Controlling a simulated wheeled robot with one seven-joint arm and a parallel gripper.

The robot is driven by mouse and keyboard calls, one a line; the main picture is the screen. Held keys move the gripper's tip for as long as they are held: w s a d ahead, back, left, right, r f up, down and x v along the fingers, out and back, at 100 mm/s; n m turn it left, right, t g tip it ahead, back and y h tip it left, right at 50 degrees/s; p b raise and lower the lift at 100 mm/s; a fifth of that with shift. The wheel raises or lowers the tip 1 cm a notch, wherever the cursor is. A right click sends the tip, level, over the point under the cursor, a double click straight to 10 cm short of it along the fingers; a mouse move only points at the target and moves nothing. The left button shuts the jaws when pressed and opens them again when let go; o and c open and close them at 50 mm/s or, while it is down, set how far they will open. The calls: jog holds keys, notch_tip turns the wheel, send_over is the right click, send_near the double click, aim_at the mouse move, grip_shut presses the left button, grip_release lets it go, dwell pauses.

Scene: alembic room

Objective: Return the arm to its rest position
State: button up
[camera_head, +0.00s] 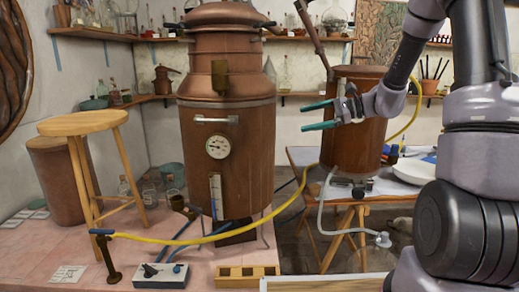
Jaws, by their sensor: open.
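My gripper (320,115) is in the camera view right of centre, with two teal fingers spread apart. It points left and nothing is held between its fingers. My arm comes in from the right edge of the view. In the picture, the gripper lies in front of the smaller copper vessel (352,150) and right of the large copper still (228,155). Whether it is close to either cannot be told from this one view.
A yellow hose (240,231) runs across to the right. A wooden stool (83,124) stands at left. A control box (162,275) and a wooden block (246,275) lie at the front. A trestle table (305,158) stands at right. Shelves hold glassware.

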jog(key=s+r+n+g+h, duration=0.1)
jog(key=s+r+n+h, duration=0.2)
jog(key=s, duration=0.5)
jog(key=s+r+n+g+h, duration=0.1)
jog(key=s+r+n+h, duration=0.25)
jog(key=s, duration=0.35)
jog(key=s+d+r+n+t+h, duration=0.4)
jog(key=s+d+t+h, duration=0.1)
jog(key=s+d, duration=0.4)
jog(key=shift+s, duration=0.65)
jog(key=shift+n+h, duration=0.25)
